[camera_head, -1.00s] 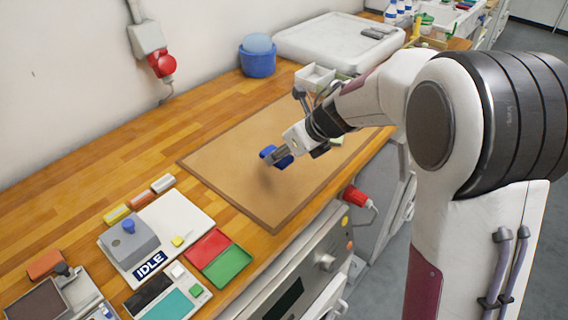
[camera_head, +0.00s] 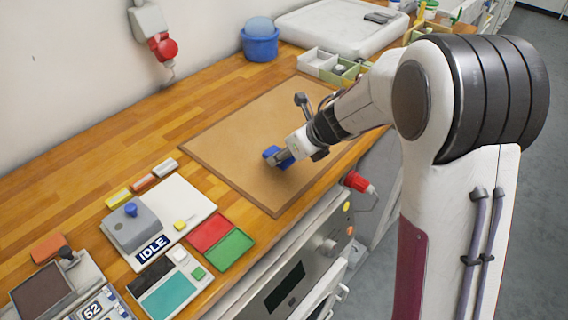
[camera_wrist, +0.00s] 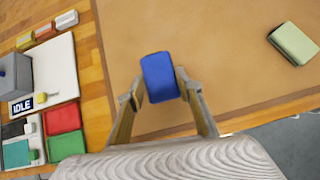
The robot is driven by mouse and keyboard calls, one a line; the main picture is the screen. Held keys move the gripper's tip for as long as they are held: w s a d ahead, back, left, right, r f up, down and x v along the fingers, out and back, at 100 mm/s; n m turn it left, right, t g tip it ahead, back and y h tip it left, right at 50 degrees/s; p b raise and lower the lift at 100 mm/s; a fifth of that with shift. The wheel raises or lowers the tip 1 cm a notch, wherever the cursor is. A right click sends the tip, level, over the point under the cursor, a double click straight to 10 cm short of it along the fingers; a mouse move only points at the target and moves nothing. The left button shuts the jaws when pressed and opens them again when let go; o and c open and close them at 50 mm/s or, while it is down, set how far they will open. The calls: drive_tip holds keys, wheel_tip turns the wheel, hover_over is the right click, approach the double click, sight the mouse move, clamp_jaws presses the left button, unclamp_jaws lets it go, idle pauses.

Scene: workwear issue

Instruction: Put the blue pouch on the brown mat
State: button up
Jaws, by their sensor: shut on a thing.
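The blue pouch (camera_wrist: 160,77) is between the two fingertips of my gripper (camera_wrist: 158,90) in the wrist view. My gripper is shut on it. In the head view the pouch (camera_head: 271,154) shows at the tip of my gripper (camera_head: 279,158), over the brown mat (camera_head: 237,122). The pouch is low over the mat; I cannot tell whether it touches it. The mat (camera_wrist: 220,40) fills much of the wrist view.
A pale green block (camera_wrist: 293,43) lies on the mat at the right of the wrist view. A white board with an IDLE sign (camera_head: 178,205) and red and green trays (camera_head: 230,250) stand left of the mat. A blue tub (camera_head: 260,42) stands behind. Much of the mat is clear.

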sight(289, 162)
drive_tip(key=shift+f, duration=1.85)
drive_tip(key=shift+f, duration=0.15)
drive_tip(key=o, duration=1.2)
drive_tip(key=shift+v, duration=6.15)
drive_tip(key=shift+w, duration=0.15)
